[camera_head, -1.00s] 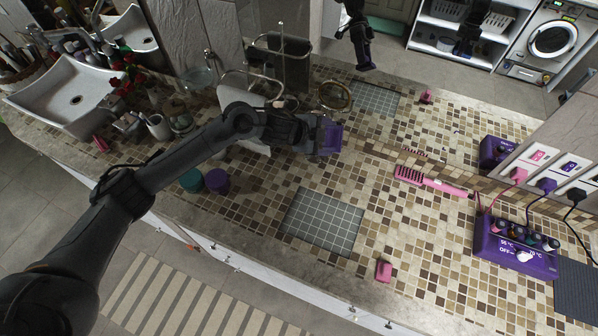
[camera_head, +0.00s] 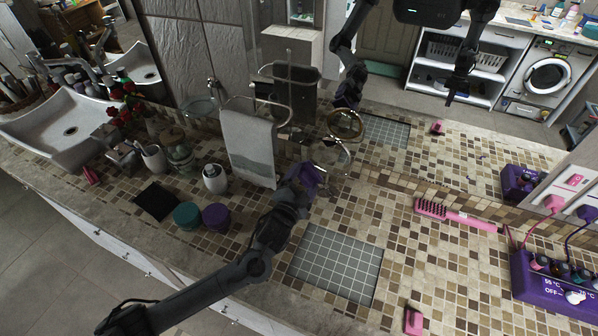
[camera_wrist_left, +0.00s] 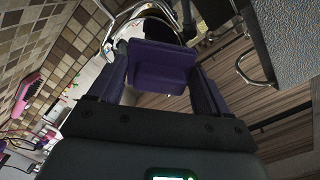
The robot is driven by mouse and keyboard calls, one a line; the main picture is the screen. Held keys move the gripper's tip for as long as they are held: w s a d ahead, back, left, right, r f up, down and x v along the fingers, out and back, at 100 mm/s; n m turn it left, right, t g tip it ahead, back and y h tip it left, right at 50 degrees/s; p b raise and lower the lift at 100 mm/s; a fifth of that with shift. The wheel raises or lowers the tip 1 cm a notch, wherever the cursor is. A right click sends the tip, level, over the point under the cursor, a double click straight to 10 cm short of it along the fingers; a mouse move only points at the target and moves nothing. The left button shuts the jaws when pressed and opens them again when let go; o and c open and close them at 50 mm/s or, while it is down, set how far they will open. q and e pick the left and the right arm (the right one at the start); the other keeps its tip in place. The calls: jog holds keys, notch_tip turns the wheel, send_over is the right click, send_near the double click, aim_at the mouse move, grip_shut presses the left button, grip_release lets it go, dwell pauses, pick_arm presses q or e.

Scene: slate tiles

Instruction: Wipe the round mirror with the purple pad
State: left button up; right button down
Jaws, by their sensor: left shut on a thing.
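The round mirror (camera_head: 332,154) stands on the tiled counter by the wall mirror, with a thin metal rim. My left gripper (camera_head: 302,184) is shut on the purple pad (camera_head: 312,174), just in front of and below the round mirror at its lower left. In the left wrist view the purple pad (camera_wrist_left: 160,64) sits between both jaws (camera_wrist_left: 163,88), its flat face towards the camera. The metal ring of the round mirror (camera_wrist_left: 112,32) shows behind it, partly covered by the pad. I cannot tell whether pad and mirror touch. My right gripper shows only as a dim reflection.
A towel (camera_head: 249,148) hangs on a rack left of the round mirror. Purple (camera_head: 216,216) and teal (camera_head: 187,215) jars, a dispenser (camera_head: 215,178) and a black square (camera_head: 157,201) lie left. A grey grid mat (camera_head: 335,262) and pink brush (camera_head: 455,214) are right.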

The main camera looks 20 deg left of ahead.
pick_arm(q)
jog(key=shift+w+a+f+t, duration=0.1)
jog(key=shift+w+a+t, duration=0.05)
jog(key=shift+t, duration=0.15)
jog(key=shift+w+b, duration=0.2)
jog(key=shift+b, duration=0.15)
jog(key=w+b, duration=0.2)
jog(key=shift+w+f, duration=0.15)
jog(key=shift+w, duration=0.25)
jog(key=shift+w+b, duration=0.75)
jog(key=shift+w, duration=0.15)
jog(key=shift+w+r, duration=0.2)
jog(key=shift+w, duration=0.2)
jog(key=shift+w+b, duration=0.4)
jog(key=shift+b, duration=0.05)
jog(key=shift+w, duration=0.55)
